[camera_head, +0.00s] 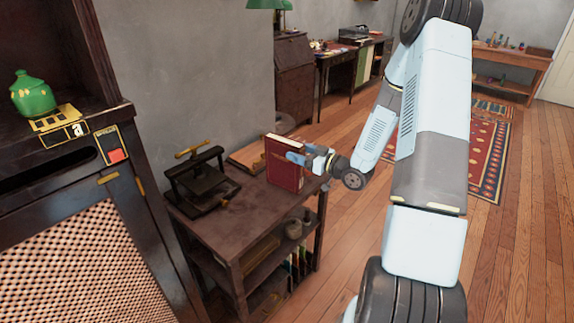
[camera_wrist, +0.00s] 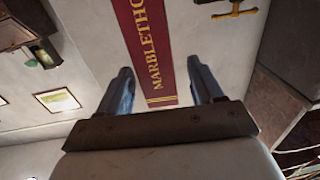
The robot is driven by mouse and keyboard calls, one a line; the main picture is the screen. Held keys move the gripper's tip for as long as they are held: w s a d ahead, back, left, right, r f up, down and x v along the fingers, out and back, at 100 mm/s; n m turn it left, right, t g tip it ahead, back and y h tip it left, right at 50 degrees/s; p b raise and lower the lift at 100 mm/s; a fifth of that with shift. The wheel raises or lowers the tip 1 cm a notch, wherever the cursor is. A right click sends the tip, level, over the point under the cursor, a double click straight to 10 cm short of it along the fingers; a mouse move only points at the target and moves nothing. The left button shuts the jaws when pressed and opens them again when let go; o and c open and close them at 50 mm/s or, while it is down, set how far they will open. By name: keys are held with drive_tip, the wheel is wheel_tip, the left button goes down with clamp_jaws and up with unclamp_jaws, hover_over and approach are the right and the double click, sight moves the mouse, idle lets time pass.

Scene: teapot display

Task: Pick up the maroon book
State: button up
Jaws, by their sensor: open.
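The maroon book (camera_head: 284,166) stands upright on the small dark wooden table (camera_head: 238,212), near its right side, in the head view. In the wrist view its spine (camera_wrist: 150,50) shows gold lettering and lies between the two fingers. My gripper (camera_head: 294,156) reaches in from the right at the book's upper part. In the wrist view my gripper (camera_wrist: 160,85) is open, with one finger on each side of the spine and visible gaps beside it. Whether a finger touches the book cannot be told.
A dark book press (camera_head: 202,182) stands left of the book, and a flat brown item (camera_head: 246,156) lies behind it. A green teapot (camera_head: 33,95) sits on the cabinet at left. Wooden floor (camera_head: 350,245) is open at right.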

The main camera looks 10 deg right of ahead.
sight(290, 148)
drive_tip(key=x, duration=0.4)
drive_tip(key=shift+w+a, duration=0.1)
drive_tip(key=shift+w, duration=0.25)
clamp_jaws()
idle(1.1)
